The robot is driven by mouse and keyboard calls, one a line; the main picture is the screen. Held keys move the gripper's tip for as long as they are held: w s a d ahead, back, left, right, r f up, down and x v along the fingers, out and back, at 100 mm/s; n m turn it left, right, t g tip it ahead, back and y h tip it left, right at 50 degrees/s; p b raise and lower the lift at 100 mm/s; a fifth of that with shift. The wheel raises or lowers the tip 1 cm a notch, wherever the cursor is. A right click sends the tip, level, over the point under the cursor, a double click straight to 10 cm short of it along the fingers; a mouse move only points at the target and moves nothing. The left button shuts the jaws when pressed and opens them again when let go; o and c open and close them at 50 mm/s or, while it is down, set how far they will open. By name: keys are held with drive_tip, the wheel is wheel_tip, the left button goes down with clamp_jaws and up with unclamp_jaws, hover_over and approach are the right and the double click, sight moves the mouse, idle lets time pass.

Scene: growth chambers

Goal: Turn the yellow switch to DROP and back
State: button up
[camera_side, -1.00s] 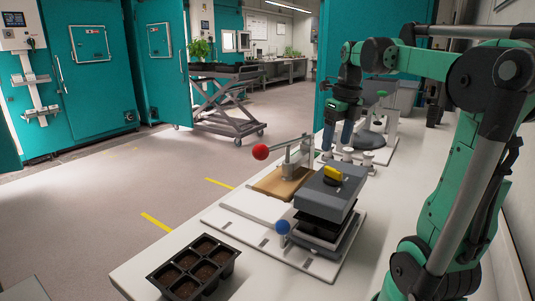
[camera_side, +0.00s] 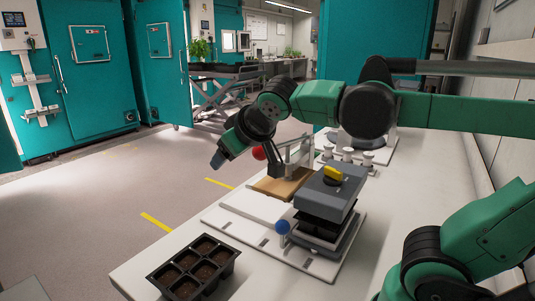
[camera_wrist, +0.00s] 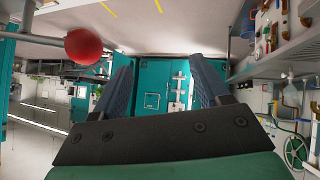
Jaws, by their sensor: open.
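The yellow switch (camera_side: 333,173) sits on top of the grey box (camera_side: 328,192) on the bench. Its markings are too small to read. My gripper (camera_side: 218,160) is to the left of the switch and above it, past the red knob, pointing down and left, and touches nothing that I can see. In the wrist view its two blue fingers stand apart with an empty gap (camera_wrist: 160,68) between them. The switch does not show in the wrist view.
A lever with a red knob (camera_side: 259,153) is close to my gripper; the knob also shows in the wrist view (camera_wrist: 83,46). A tan board (camera_side: 283,184) lies below the lever. A blue knob (camera_side: 282,227) and a black seedling tray (camera_side: 193,268) are nearer the front.

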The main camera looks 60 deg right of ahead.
drive_tip(key=o, duration=0.4)
drive_tip(key=s+a+f+y, duration=0.1)
drive_tip(key=s+f, duration=0.1)
drive_tip(key=f, duration=0.1)
drive_tip(key=s+a+f+g+y, duration=0.1)
drive_tip(key=f, duration=0.2)
drive_tip(key=s+a+f+g+y, duration=0.1)
drive_tip(key=s+f, duration=0.1)
drive_tip(key=f, duration=0.1)
drive_tip(key=shift+s+a+n, duration=0.15)
drive_tip(key=shift+s+n, duration=0.15)
drive_tip(key=shift+s, duration=0.05)
drive_tip(key=shift+c, duration=0.2)
wheel_tip(320, 180, up, 11)
drive_tip(key=m+g+h, duration=0.4)
drive_tip(key=m+g, duration=0.5)
drive_tip(key=m, duration=1.3)
hover_over(333, 169)
drive_tip(key=a, duration=0.2)
drive_tip(key=f, duration=0.4)
drive_tip(key=shift+w+a, duration=0.15)
drive_tip(key=shift+w, duration=0.2)
drive_tip(key=shift+x, duration=3.05)
drive_tip(key=shift+w+a, duration=0.1)
drive_tip(key=shift+a, duration=0.1)
drive_tip(key=c, duration=1.3)
